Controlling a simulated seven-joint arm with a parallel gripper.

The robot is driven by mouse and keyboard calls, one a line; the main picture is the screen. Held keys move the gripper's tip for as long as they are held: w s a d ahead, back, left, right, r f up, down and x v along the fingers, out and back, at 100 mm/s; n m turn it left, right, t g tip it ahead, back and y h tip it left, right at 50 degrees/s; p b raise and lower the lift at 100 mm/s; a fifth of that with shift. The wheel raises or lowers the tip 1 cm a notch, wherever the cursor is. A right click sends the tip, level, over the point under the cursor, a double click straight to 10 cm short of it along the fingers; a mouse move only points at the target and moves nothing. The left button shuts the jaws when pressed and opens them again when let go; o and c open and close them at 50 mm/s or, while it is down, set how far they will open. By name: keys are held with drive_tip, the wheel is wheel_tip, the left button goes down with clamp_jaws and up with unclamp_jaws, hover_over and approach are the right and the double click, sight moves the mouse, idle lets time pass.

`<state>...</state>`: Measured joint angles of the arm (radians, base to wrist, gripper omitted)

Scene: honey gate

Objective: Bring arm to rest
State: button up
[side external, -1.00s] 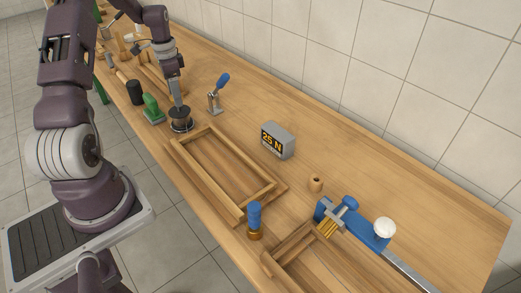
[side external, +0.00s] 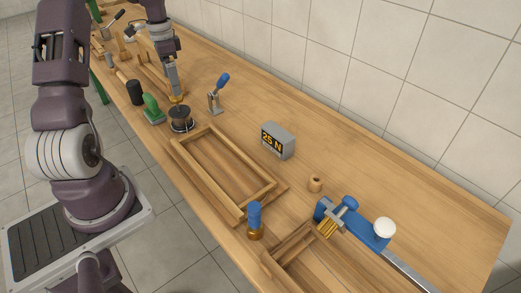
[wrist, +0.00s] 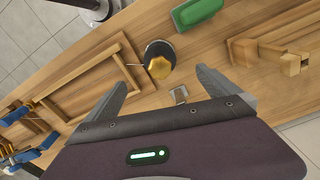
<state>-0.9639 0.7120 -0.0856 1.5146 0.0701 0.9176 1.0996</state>
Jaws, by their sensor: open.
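My gripper (side external: 176,95) is raised just behind and above a dark spool-like cylinder (side external: 180,119) in the side view. A small gold-coloured shape shows at its lower end there; I cannot tell what it is. In the wrist view my gripper (wrist: 162,80) has its two fingers spread wide, with nothing clamped between them. Beyond the fingertips, the black cylinder (wrist: 158,48) appears with a gold knob-like piece (wrist: 159,68) over it. I cannot tell whether the two touch.
A wooden frame (side external: 207,183) lies in front of the cylinder, and a green-handled block (side external: 152,108) stands to its left. A blue-handled toggle clamp (side external: 214,102) and a grey "25 N" box (side external: 278,142) stand on the bench. Bare bench (side external: 375,170) lies toward the wall.

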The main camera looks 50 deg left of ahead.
drive_tip(key=shift+r, duration=0.8)
